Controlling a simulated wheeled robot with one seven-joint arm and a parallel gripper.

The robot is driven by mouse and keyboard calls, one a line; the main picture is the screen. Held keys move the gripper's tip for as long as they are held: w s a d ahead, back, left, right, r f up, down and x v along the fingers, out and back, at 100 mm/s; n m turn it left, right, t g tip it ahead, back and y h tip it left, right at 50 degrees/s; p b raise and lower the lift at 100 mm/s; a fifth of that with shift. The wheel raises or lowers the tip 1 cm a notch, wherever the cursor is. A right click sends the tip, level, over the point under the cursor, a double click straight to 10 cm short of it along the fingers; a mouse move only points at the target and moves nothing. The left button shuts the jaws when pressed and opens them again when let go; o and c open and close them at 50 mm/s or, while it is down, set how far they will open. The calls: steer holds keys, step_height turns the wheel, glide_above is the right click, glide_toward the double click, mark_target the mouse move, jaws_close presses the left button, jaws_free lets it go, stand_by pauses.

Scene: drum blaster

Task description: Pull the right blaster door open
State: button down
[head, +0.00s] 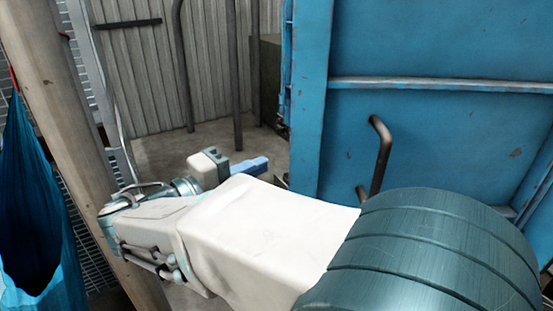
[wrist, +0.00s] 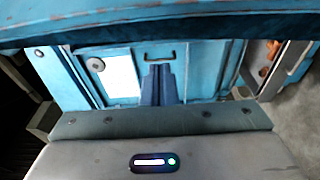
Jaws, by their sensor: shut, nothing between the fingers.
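A large blue door panel (head: 430,50) fills the right of the head view, with worn paint and a horizontal rib. A dark curved bar handle (head: 382,155) stands out from it, its lower end close behind my arm. My gripper (head: 262,163) is left of the panel's edge, apart from that handle, with its blue fingers together and empty. In the wrist view the fingers (wrist: 158,70) are closed and point towards blue machine surfaces. A small dark handle (wrist: 160,55) shows beyond the fingertips; I cannot tell whether it is the same handle.
A blue edge (wrist: 150,28) crosses the top of the wrist view close by. A pale panel (wrist: 121,78) lies beyond. In the head view a wooden post (head: 60,110) and blue cloth (head: 28,200) stand left. Concrete floor (head: 165,150) is open before the corrugated wall (head: 150,80).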

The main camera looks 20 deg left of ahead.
steer(key=w+d+p, duration=0.1)
steer(key=w+d, duration=0.2)
steer(key=d, duration=0.2)
steer(key=shift+d, duration=0.25)
stand_by(0.4)
